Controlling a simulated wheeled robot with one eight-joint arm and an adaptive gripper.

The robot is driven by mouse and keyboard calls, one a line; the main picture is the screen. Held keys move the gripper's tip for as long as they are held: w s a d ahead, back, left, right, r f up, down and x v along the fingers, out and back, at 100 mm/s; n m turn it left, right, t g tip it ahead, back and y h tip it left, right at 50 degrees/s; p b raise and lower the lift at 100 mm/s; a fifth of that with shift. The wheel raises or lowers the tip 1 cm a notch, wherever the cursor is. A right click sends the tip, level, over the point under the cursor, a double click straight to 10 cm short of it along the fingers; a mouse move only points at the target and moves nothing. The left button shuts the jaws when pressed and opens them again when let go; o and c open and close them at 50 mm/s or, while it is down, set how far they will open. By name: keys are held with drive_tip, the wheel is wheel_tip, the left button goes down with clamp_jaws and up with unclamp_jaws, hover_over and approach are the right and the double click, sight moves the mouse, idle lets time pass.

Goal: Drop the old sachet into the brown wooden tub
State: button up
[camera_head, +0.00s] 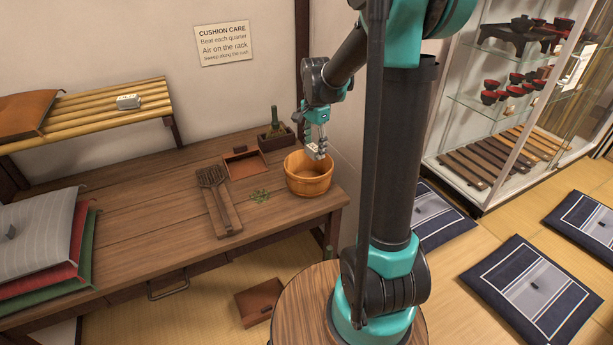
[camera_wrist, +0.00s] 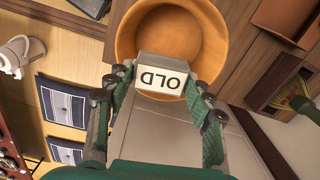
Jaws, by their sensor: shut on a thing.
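My gripper (camera_head: 317,149) is shut on the old sachet (camera_wrist: 162,78), a small pale block with the word OLD on its face. In the wrist view the fingers press on its two sides. The brown wooden tub (camera_head: 309,184) stands at the right end of the wooden table. In the head view the sachet is over the tub's opening, near the right rear of the rim. In the wrist view the round tub (camera_wrist: 128,40) lies beyond the sachet, which overlaps its near edge; its visible inside is empty.
Another pale sachet (camera_head: 128,102) rests on the bamboo rack (camera_head: 90,112). Cushions are stacked at left.

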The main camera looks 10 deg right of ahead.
drive_tip(key=shift+f, duration=2.2)
drive_tip(key=o, duration=0.9)
drive_tip(key=shift+r, duration=0.15)
wheel_tip(320, 180, up, 12)
drive_tip(key=shift+f, duration=0.15)
drive_tip(key=s+d+f+n+t, duration=0.1)
drive_tip(key=s+f+n, duration=0.3)
drive_tip(key=s, duration=0.3)
drive_tip(key=s+d+f+n+t, duration=0.1)
drive_tip(key=s+f+n, duration=0.3)
drive_tip(key=s, duration=0.3)
drive_tip(key=s+d+f+n+t, duration=0.1)
drive_tip(key=s+f+n+t, duration=0.1)
drive_tip(key=s+f+n, duration=0.2)
drive_tip(key=shift+s+d+f+n, duration=0.15)
drive_tip(key=shift+s+f, duration=0.2)
drive_tip(key=shift+s, duration=0.35)
drive_tip(key=shift+s+d+f+n, duration=0.1)
drive_tip(key=shift+s+f, duration=0.25)
drive_tip(key=shift+s, duration=0.35)
drive_tip(key=shift+s+d+f+n, duration=0.15)
drive_tip(key=shift+s+f, duration=0.2)
drive_tip(key=shift+s, duration=0.35)
